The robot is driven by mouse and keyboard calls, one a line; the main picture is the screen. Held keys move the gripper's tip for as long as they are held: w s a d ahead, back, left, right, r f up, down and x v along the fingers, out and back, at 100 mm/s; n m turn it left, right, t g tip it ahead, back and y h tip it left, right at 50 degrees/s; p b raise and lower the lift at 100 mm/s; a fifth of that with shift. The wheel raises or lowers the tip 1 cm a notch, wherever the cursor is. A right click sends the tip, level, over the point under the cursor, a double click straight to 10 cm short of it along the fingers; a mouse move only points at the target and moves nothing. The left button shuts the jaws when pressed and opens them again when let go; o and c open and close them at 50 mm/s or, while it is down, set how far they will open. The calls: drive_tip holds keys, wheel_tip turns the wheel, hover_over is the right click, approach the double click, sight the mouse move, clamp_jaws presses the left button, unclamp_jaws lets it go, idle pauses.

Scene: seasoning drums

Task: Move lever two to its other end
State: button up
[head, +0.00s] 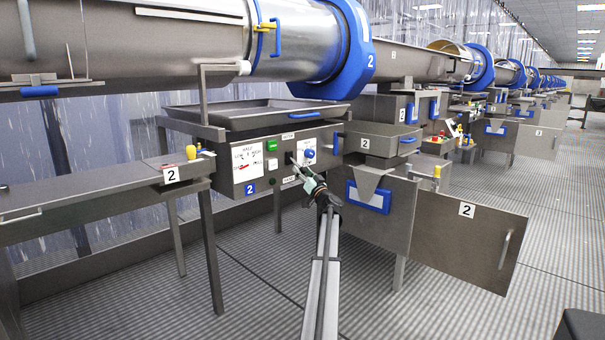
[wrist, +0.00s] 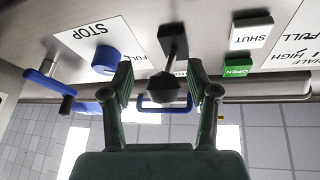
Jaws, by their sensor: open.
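The grey control box (head: 235,175) with a blue "2" plate stands left of centre in the head view. Lever two appears to be the black lever (wrist: 174,45) on this panel, with a dark ball-like end. My gripper (wrist: 160,80) is open, with gaps visible on both sides of the lever. In the head view my gripper (head: 309,181) is at the panel's front, and the lever is too small to make out clearly.
A blue knob (wrist: 106,60) marked STOP, a green OPEN button (wrist: 237,71) and a white SHUT button (wrist: 250,35) flank the lever. A blue handle (head: 335,143) is at the box's right end. A grey door (head: 466,240) marked 2 stands right of my arm.

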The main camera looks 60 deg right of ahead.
drive_tip(key=shift+s, duration=0.1)
drive_tip(key=v, duration=1.1)
drive_tip(key=shift+s+a+f, duration=0.2)
drive_tip(key=shift+s+a, duration=0.05)
